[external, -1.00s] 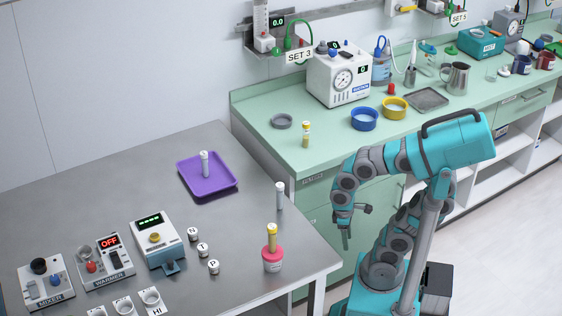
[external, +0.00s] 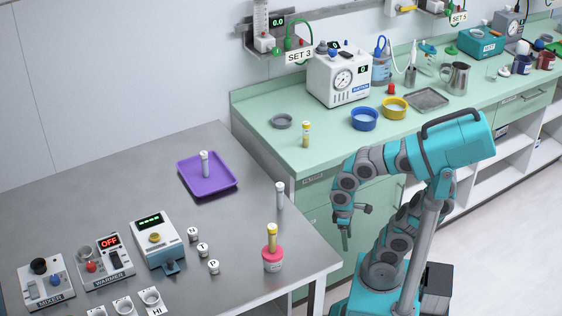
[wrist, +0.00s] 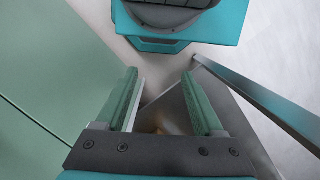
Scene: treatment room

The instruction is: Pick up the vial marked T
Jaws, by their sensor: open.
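Three small white round pieces with letters stand in a row on the grey table; the middle one (external: 203,249) seems to read T. I cannot read marks on these vials. My gripper (external: 356,225) is open and empty, right of the table and in front of the green counter; the wrist view shows both fingers (wrist: 160,80) apart.
A mixer (external: 45,281), a warmer (external: 101,262) reading OFF and a white device with a green display (external: 157,239) stand on the table's left. The green counter (external: 268,158) carries a gauge machine (external: 338,78) and blue and yellow bowls.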

